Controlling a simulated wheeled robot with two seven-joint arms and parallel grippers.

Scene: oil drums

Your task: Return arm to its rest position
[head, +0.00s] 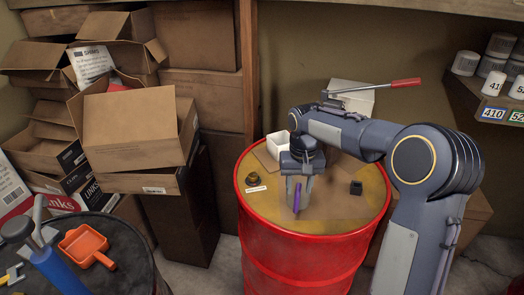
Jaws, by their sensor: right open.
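My right arm reaches in from the right over the red drum (300,255). My right gripper (298,197) points down above the drum's yellowish top and is open. A thin purple thing shows upright at its fingers; I cannot tell whether it is part of the gripper or a separate object. My left gripper is not in view.
A dark drum at lower left holds an orange scoop (86,246) and tools. Cardboard boxes (135,130) stack behind; a shelf of cans (465,63) is right.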

